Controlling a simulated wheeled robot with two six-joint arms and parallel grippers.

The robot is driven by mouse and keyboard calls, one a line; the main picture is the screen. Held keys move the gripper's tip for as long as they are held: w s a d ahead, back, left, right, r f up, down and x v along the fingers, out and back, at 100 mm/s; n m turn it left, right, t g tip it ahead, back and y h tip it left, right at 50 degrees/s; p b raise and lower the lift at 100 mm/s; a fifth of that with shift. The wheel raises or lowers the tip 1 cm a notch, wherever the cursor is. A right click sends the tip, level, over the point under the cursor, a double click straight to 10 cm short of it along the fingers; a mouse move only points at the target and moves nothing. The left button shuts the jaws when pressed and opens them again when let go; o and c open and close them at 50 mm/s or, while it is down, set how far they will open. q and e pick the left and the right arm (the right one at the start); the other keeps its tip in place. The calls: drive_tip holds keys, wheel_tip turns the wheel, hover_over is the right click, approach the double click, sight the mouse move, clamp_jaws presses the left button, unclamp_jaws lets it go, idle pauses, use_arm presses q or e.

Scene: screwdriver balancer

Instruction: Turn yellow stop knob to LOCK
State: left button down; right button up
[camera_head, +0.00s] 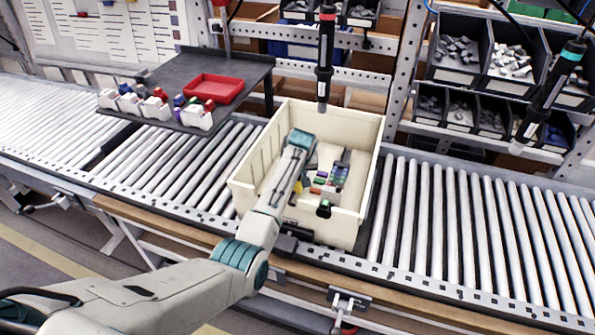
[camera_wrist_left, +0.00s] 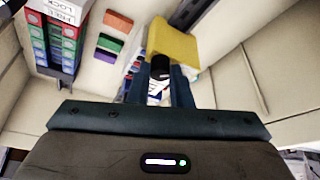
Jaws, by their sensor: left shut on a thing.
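The cream bin (camera_head: 358,190) stands on the roller conveyor, and my left arm reaches down into it from the left. In the left wrist view a flat yellow part (camera_wrist_left: 174,45), apparently the stop knob, lies just beyond my left fingertips. A small yellow piece also shows beside my arm in the head view (camera_head: 293,200). My left gripper (camera_wrist_left: 160,88) is shut on a short black round piece (camera_wrist_left: 160,68) in front of the yellow part. How the two join is hidden by the fingers. My right gripper is in neither view.
Colored blocks (camera_wrist_left: 53,42) and a white label (camera_wrist_left: 66,10) with upside-down lettering are inside the bin. A black screwdriver (camera_head: 325,60) hangs behind the bin; another (camera_head: 550,95) hangs at right. A dark shelf (camera_head: 240,68) holds a red tray (camera_head: 213,88). Bin walls surround my gripper closely.

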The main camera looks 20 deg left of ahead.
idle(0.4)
use_arm(q)
drive_tip(key=c, duration=1.3)
unclamp_jaws()
drive_tip(key=b+v, duration=0.2)
drive_tip(key=v, duration=0.8)
drive_tip(key=shift+r, duration=0.4)
drive_tip(key=shift+d, duration=0.15)
